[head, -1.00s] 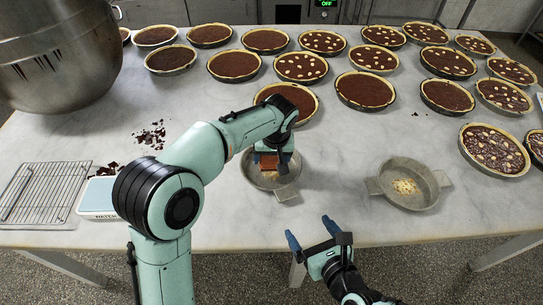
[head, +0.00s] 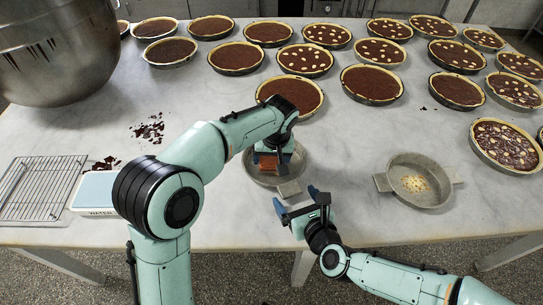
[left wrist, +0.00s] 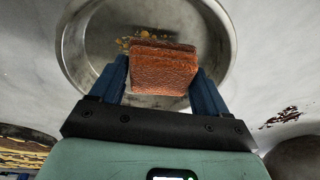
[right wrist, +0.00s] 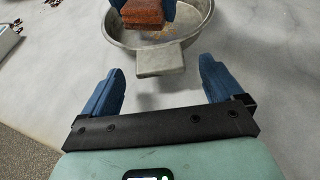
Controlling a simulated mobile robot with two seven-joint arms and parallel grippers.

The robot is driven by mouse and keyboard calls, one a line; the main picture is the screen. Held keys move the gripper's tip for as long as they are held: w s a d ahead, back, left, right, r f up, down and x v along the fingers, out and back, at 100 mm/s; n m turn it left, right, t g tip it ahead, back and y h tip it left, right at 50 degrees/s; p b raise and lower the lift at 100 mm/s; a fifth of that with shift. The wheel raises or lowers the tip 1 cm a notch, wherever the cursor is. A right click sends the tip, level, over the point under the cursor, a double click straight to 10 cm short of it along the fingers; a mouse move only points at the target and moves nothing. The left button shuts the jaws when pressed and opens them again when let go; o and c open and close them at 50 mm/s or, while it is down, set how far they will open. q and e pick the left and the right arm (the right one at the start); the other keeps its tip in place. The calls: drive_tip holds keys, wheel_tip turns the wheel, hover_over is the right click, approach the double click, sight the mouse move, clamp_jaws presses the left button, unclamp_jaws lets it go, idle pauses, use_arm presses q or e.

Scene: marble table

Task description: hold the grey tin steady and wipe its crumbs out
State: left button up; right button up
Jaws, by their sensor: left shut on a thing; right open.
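A round grey tin (head: 299,168) with a flat handle tab (right wrist: 166,60) stands on the marble table. Crumbs (left wrist: 124,43) show on its floor in the left wrist view. My left gripper (head: 269,154) is shut on a brown sponge-like block (left wrist: 160,68), held down at the tin's interior; contact with the floor is unclear. My right gripper (head: 296,199) is open and empty, its fingers on either side of the line to the near tab, still short of it. The arm hides part of the tin in the head view.
A second grey tin (head: 432,199) with crumbs (head: 416,184) stands to the right. Chocolate tarts (head: 371,84) fill the back. Marble between the two tins is clear.

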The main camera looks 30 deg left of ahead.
use_arm(q)
drive_tip(key=shift+r, duration=0.2)
use_arm(e)
drive_tip(key=shift+x, duration=1.5)
drive_tip(key=shift+s, duration=0.1)
drive_tip(key=c, duration=1.4)
drive_tip(key=o, duration=1.4)
drive_tip(key=shift+d, duration=0.15)
use_arm(q)
drive_tip(key=shift+f, duration=0.25)
use_arm(e)
drive_tip(key=shift+v, duration=0.8)
